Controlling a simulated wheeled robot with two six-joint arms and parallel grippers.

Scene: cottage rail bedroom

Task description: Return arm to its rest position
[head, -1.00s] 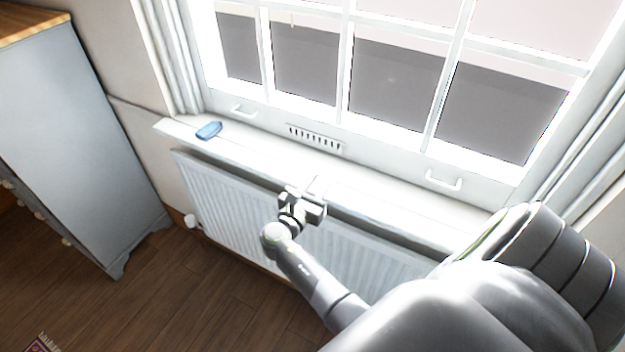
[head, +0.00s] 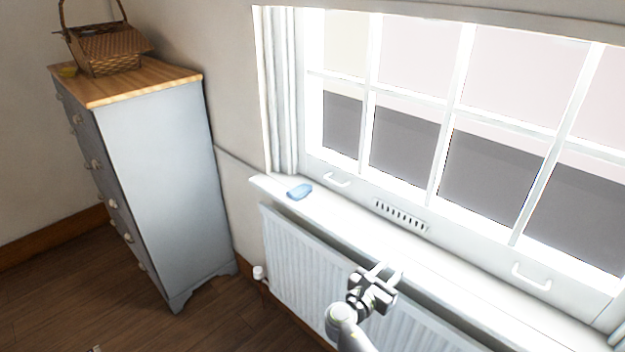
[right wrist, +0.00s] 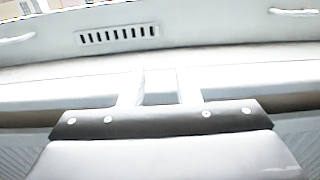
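My right gripper (head: 384,272) is in front of the radiator and window sill, low in the head view. Its two pale fingers stand apart with nothing between them. In the right wrist view the fingers (right wrist: 160,87) also show parted, with the pale sill beyond the gap. My right arm runs down out of the bottom of the head view. My left gripper is in neither view.
A small blue object (head: 299,191) lies on the left end of the window sill (head: 345,222). The radiator (head: 310,270) is below the sill. A grey chest of drawers (head: 160,180) with a wicker basket (head: 108,50) stands left. Floor (head: 215,315) between is clear.

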